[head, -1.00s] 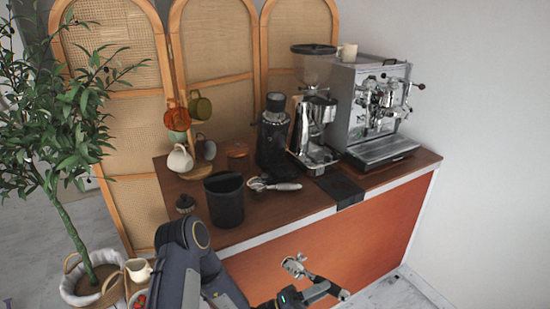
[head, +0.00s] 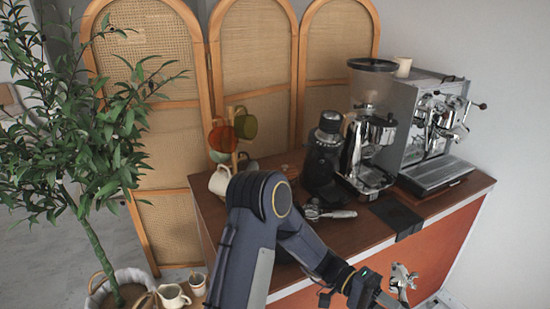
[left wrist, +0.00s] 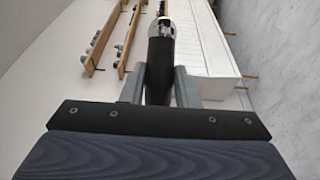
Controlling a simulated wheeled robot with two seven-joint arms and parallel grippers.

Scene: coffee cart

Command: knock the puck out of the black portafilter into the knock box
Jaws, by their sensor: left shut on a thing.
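My left gripper (head: 372,290) is in front of the counter's orange front panel, at the lower right of the head view. It is shut on the black portafilter, whose metal head (head: 403,279) sticks out past the fingers. In the left wrist view the black handle (left wrist: 160,75) lies between the two fingers, with the shiny metal head beyond it. Whether a puck is in the basket cannot be told. The knock box, a black bin on the counter in the earlier view, is now largely hidden behind my left arm. My right gripper is not in view.
A second portafilter with a light handle (head: 330,213) lies on the wooden counter (head: 365,228). Behind it stand a black grinder (head: 323,165), a larger grinder (head: 368,150) and the espresso machine (head: 437,130). A black mat (head: 397,215) lies near the front edge. A mug tree stands left.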

